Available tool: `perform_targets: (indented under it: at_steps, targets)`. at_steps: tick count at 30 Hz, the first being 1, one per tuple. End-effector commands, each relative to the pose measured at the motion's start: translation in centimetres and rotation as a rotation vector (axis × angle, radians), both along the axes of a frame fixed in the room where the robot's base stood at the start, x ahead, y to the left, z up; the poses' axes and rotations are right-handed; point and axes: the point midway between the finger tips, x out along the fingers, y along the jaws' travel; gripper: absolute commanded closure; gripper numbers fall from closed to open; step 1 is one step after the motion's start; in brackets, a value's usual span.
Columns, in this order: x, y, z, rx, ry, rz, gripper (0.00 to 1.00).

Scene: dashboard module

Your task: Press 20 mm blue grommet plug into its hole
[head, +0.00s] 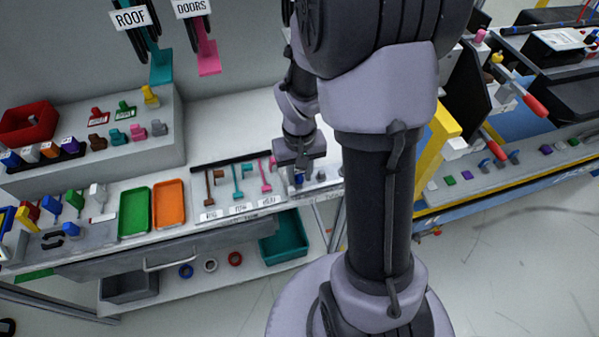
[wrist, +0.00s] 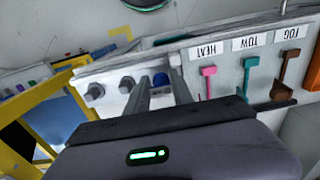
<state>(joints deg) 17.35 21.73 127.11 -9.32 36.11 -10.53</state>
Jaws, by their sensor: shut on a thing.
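My gripper (wrist: 161,84) shows from behind in the wrist view, its two grey fingers pointing at the right end of the bench. It is shut on a small blue plug (wrist: 160,80), seen between the fingers. In the head view my gripper (head: 299,166) is low over the bench end, and a bit of blue (head: 299,179) shows just below it. Two grey round knobs or plugs (wrist: 127,84) stand beside the blue plug on the pale panel. I cannot tell whether the plug touches the panel, and its hole is hidden.
Brown, teal and pink levers labelled FOG, TOW and HEAT (wrist: 247,67) stand close beside the fingers. Green (head: 134,210) and orange (head: 169,204) trays lie further left. A yellow frame (head: 436,141) and a second bench stand to the right, across a floor gap.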

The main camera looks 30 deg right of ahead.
Motion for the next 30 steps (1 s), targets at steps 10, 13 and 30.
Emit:
perform_targets:
  at_steps: [10,13,30]
  targets:
    - [0.0,0.0,0.0,0.001,0.0,-0.005,1.0]
    - [0.0,0.0,0.0,0.001,0.0,-0.004,1.0]
    - [0.0,0.0,-1.3,0.001,0.0,-0.004,1.0]
